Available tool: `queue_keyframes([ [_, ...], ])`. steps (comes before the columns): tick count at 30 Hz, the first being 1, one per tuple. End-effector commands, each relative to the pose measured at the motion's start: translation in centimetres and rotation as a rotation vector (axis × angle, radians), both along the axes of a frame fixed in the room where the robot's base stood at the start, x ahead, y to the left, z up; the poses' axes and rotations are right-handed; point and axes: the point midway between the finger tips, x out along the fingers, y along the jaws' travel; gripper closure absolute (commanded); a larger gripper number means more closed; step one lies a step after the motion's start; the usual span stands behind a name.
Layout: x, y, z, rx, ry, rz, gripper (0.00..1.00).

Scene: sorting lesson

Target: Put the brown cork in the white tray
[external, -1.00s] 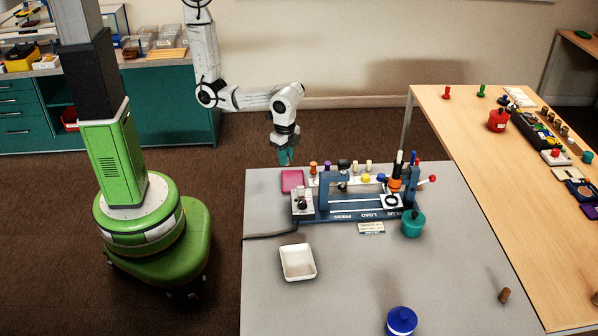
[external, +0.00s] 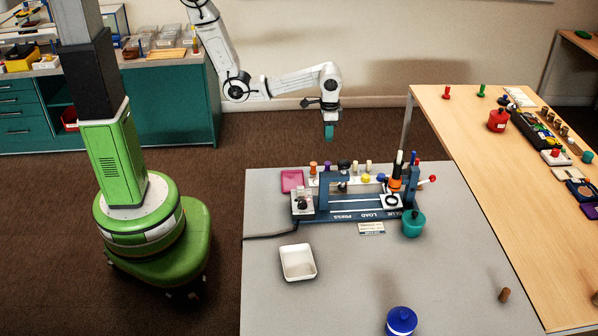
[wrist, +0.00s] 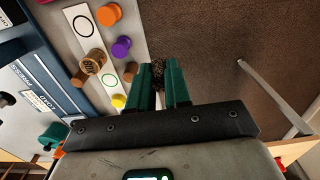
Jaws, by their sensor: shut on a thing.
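The white tray (external: 298,274) lies empty on the grey table, at its front left. My gripper (external: 329,134) is in the air behind the table's far edge, pointing down, well away from the tray. In the wrist view its teal fingers (wrist: 161,84) are shut on a dark brown, speckled piece that looks like the brown cork (wrist: 158,72). The fingers hide most of it, and it cannot be made out in the external view. Another small brown cylinder (external: 504,295) stands at the right front of the grey table.
A blue press (external: 350,215) with a row of small pegs behind it stands between my gripper and the tray. A teal pot (external: 413,224) and a blue pot (external: 401,321) stand on the table. The surface around the tray is clear.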

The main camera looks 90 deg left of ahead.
Motion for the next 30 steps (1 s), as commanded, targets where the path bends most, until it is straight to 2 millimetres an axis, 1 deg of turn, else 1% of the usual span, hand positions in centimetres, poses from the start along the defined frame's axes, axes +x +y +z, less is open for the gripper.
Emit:
queue_keyframes([
  [1, 0.0, -1.2, 0.3, 0.0, -0.001, -0.006, 1.0],
  [2, 0.0, -1.8, 0.4, 0.0, -0.001, -0.005, 1.0],
  [8, -0.6, -6.9, 1.6, -0.001, -0.001, 0.004, 1.0],
  [14, -2.0, -12.3, 2.8, -0.001, -0.001, 0.017, 1.0],
  [15, -2.5, -13.4, 3.0, -0.002, 0.0, 0.019, 1.0],
  [17, -3.2, -15.0, 3.3, -0.001, 0.001, 0.022, 1.0],
  [21, -5.3, -18.8, 4.0, -0.002, 0.0, 0.028, 1.0],
  [26, -8.0, -22.5, 4.5, -0.001, 0.0, 0.035, 1.0],
  [30, -10.6, -25.3, 4.9, -0.001, 0.001, 0.034, 1.0],
])
